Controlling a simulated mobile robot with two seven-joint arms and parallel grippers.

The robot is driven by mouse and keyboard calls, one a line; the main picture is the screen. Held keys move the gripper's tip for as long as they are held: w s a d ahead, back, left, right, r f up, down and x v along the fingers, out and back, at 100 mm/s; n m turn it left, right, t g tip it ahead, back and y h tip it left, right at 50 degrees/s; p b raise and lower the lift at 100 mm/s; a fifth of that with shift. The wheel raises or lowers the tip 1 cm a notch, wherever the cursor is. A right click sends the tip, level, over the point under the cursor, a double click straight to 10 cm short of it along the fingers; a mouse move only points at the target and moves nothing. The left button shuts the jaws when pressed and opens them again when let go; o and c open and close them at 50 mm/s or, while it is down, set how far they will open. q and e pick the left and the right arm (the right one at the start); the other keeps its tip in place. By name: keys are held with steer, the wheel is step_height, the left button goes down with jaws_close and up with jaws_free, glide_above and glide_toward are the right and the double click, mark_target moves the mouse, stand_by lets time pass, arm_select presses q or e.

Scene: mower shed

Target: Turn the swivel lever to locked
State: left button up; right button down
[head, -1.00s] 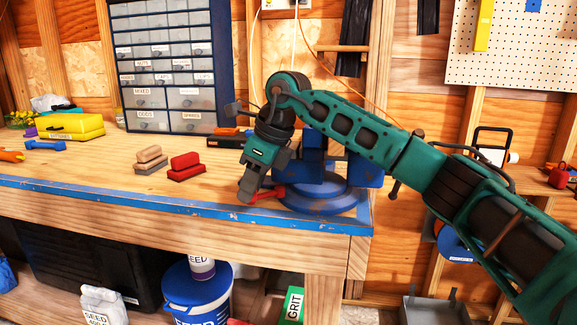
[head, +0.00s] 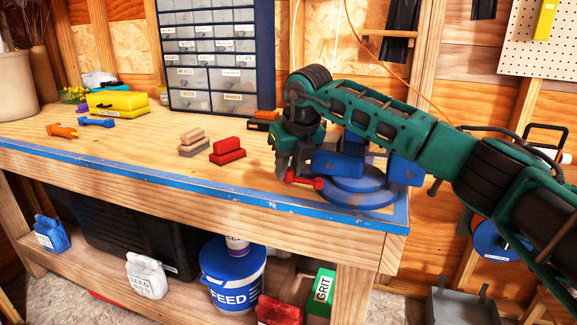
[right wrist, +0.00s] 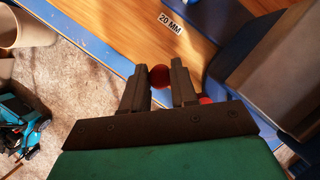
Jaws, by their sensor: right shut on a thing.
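The blue bench vise (head: 345,165) stands on its round swivel base (head: 362,192) at the right front corner of the workbench. The red swivel lever (head: 308,182) sticks out from the left side of that base. My right gripper (head: 287,177) is shut on the lever's outer end. In the right wrist view the lever's round red end (right wrist: 160,76) sits between the two fingers (right wrist: 160,88), and another bit of red shows just behind the right finger. The arm hides part of the vise. My left gripper is not in view.
Red blocks (head: 228,151) and tan-grey blocks (head: 192,142) lie left of the gripper. A drawer cabinet (head: 215,60) stands behind. The blue bench edge (head: 200,189) runs along the front. A "20 MM" label (right wrist: 171,23) is on the bench top. The bench middle is mostly clear.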

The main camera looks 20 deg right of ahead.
steer(key=shift+d+f, duration=0.2)
steer(key=shift+f, duration=0.05)
steer(key=c, duration=0.9)
jaws_free()
steer(key=shift+s+r, duration=0.1)
steer(key=shift+r, duration=0.1)
steer(key=shift+r, duration=0.1)
steer(key=shift+r, duration=0.3)
steer(key=v, duration=1.2)
